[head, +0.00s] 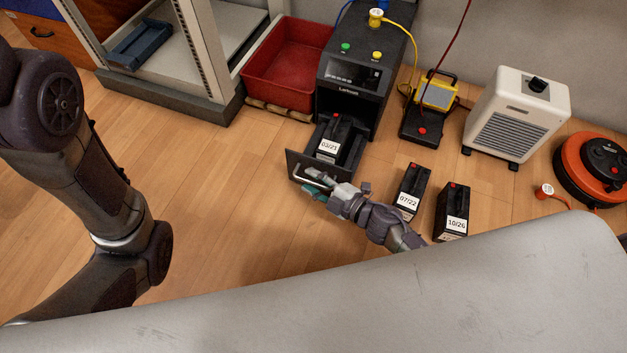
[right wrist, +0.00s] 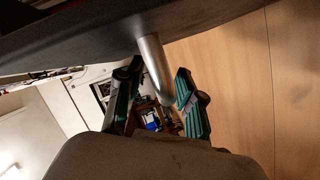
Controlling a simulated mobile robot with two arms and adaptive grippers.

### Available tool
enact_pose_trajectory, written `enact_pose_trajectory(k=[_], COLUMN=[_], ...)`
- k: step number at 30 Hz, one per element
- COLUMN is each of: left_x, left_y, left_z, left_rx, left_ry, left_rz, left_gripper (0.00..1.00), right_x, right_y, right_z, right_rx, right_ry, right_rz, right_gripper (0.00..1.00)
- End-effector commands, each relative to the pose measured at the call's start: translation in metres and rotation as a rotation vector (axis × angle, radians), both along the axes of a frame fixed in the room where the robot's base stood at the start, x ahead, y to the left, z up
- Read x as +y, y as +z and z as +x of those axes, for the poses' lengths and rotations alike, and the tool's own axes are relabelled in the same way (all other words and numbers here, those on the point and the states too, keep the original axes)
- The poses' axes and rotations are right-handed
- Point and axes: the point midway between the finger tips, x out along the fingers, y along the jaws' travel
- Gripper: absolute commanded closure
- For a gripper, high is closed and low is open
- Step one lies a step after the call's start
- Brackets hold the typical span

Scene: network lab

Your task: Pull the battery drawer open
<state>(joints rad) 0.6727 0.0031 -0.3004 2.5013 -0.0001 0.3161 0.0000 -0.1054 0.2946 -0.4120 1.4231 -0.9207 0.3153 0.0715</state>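The battery drawer (head: 297,166) stands out from the bottom of the black UPS unit (head: 350,80). A black battery labelled 03/21 (head: 330,147) sits inside it. The silver bar handle (head: 310,179) is on the drawer's dark front panel. My right gripper (head: 316,188) is at the handle. In the right wrist view, the handle (right wrist: 154,62) lies between the two fingers of my right gripper (right wrist: 158,98). The fingers are apart, with a gap showing on the left side of the bar; the bar's end is close to the right finger. My left gripper is out of view.
Batteries labelled 07/22 (head: 410,190) and 10/26 (head: 453,210) stand on the floor right of the drawer. A red bin (head: 285,65), a yellow tester (head: 437,95), a white heater (head: 515,112) and an orange cable reel (head: 592,165) stand around. The floor left of the drawer is clear.

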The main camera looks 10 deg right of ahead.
Motion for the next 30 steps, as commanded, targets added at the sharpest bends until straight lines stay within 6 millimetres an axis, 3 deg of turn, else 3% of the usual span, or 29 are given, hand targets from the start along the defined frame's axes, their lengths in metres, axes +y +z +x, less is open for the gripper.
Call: enact_pose_trajectory(k=[7,21,30], left_x=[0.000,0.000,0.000], left_y=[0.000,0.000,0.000], left_z=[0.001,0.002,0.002], left_rx=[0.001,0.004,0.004], left_ry=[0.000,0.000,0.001], left_rz=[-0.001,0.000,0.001], left_gripper=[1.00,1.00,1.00], right_x=[-0.008,-0.062,-0.073], right_y=[0.001,0.021,0.026], right_z=[-0.010,-0.080,-0.093], right_rx=[0.001,0.002,-0.001], right_ry=[0.000,0.000,0.000], right_rz=[-0.002,-0.001,-0.001], right_gripper=[0.63,0.63,0.63])
